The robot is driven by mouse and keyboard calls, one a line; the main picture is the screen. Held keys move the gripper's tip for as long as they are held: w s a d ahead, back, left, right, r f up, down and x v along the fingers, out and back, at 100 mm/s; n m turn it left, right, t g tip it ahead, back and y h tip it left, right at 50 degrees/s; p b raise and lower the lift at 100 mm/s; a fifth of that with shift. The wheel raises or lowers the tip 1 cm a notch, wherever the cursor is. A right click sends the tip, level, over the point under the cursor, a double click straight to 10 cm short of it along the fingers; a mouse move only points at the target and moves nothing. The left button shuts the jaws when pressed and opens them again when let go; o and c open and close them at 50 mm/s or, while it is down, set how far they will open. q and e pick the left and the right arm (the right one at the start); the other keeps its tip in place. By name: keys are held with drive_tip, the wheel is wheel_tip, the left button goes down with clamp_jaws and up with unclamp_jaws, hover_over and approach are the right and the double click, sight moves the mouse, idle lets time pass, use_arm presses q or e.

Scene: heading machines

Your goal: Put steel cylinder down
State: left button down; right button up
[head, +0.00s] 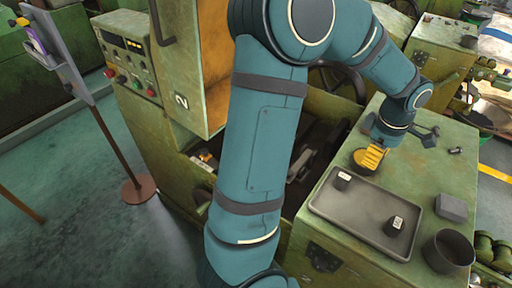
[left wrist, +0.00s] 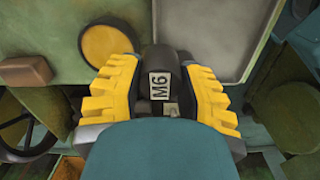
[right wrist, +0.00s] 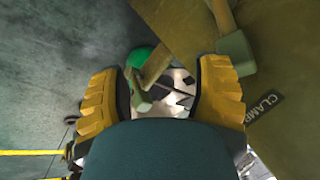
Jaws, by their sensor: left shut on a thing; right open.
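My left gripper (head: 368,161) is over the green bench top, beside the tray's far edge. In the left wrist view its yellow fingers (left wrist: 160,85) are shut on a dark steel cylinder (left wrist: 159,60) with a white "M6" label. In the head view I cannot clearly make out the held cylinder. A shallow grey tray (head: 345,211) bears a small dark labelled cylinder (head: 342,180) near its far left corner and another (head: 393,227) near its right side. The tray also shows in the left wrist view (left wrist: 215,40). My right gripper (right wrist: 160,90) is open and empty, away from the bench.
A dark cup (head: 449,251) and a grey block (head: 453,207) stand right of the tray. A yellow disc (left wrist: 106,46) lies by the held cylinder in the left wrist view. A green machine with a handwheel (head: 338,82) is behind. Some tray middle is bare.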

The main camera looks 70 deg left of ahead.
use_arm(q)
drive_tip(key=b, duration=0.2)
hover_over(341, 156)
wheel_tip(341, 156, down, 5)
drive_tip(key=shift+r, duration=0.15)
drive_tip(key=s+a+f+b, duration=0.1)
drive_tip(key=s+a+f, duration=0.15)
drive_tip(key=a, duration=0.45)
drive_tip(key=s+a+f+b, duration=0.1)
drive_tip(key=a+f, duration=0.2)
drive_tip(key=a, duration=0.4)
drive_tip(key=s+a+f+b, duration=0.2)
drive_tip(key=s+a+f, duration=0.2)
drive_tip(key=s+a, duration=0.55)
drive_tip(key=s+a+f+b, duration=0.2)
drive_tip(key=s+a+f, duration=0.2)
drive_tip(key=s+a, duration=0.5)
drive_tip(key=f, duration=0.3)
drive_tip(key=w+a+f+b, duration=0.1)
drive_tip(key=f, duration=0.2)
drive_tip(key=f+b, duration=0.1)
drive_tip(key=f, duration=0.2)
drive_tip(key=shift+w+a+f, duration=0.15)
drive_tip(key=shift+a+f, duration=0.05)
drive_tip(key=shift+r, duration=0.1)
